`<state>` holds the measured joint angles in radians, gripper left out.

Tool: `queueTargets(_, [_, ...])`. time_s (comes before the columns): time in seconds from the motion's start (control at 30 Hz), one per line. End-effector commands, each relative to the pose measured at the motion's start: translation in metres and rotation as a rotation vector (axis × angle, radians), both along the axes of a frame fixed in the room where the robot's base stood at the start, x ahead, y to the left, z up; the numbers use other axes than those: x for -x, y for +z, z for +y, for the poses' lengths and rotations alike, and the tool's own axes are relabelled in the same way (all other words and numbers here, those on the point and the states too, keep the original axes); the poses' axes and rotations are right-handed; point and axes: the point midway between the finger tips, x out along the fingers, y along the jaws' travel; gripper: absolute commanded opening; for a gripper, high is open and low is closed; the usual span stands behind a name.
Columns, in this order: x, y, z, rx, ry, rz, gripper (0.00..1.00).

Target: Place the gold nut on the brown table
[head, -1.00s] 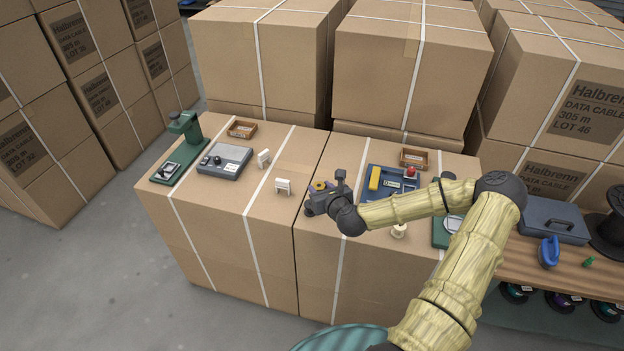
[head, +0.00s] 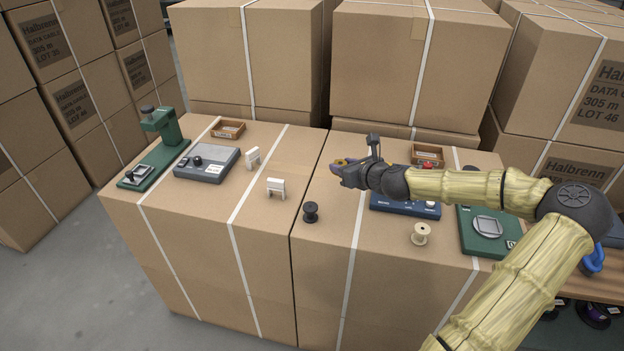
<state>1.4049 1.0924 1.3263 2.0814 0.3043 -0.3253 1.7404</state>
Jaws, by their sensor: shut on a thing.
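My gripper (head: 352,174) is above the right-hand cardboard stack top, shut on a small gold-coloured thing (head: 342,161) at its fingertips. It looks like the gold nut, but the fingers hide most of it and its shape is hard to tell. The brown wooden table (head: 567,279) shows at the lower right, mostly hidden behind my arm. The gripper is well to the left of that table.
A black spool (head: 311,212) and a cream spool (head: 420,233) stand on the carton top. Tall cartons (head: 400,70) stand behind. The carton top's front is clear.

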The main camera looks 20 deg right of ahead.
Motion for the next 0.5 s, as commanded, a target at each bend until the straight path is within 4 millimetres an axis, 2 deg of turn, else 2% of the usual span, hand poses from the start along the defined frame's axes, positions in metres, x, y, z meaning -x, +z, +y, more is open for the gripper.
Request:
queueTargets(0.33, [0.000, 0.000, 0.001, 0.000, 0.004, -0.001, 0.07])
queueTargets(0.5, [0.000, -0.022, 0.002, -0.003, 0.004, 0.001, 0.07])
